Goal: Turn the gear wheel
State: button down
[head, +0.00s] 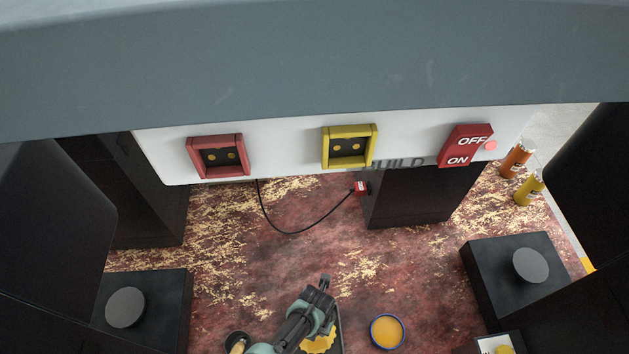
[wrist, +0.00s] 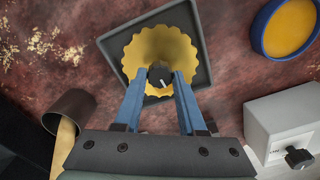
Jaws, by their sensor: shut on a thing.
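The gear wheel (wrist: 182,48) is yellow with a toothed rim and sits on a dark square plate (wrist: 200,82). In the wrist view a black knob with a white mark (wrist: 159,76) stands at its middle. My gripper (wrist: 160,82) has its two blue fingers on either side of this knob, shut on it. In the head view the gear wheel (head: 320,343) shows at the bottom edge, partly hidden by my gripper (head: 325,284) and arm.
A blue-rimmed round dish (head: 387,331) lies right of the gear wheel. A dark cup (wrist: 70,112) is on the left, a grey box with a knob (wrist: 285,125) on the right. A white panel (head: 290,150) with red and yellow sockets and an OFF/ON switch (head: 465,146) stands behind.

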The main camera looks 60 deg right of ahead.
jog(key=shift+w+d, duration=0.1)
dwell(0.4)
jog(key=c, duration=0.5)
grip_release()
jog(key=shift+r, duration=0.15)
notch_tip(320, 180, up, 13)
jog(key=shift+f, duration=0.2)
dwell(0.5)
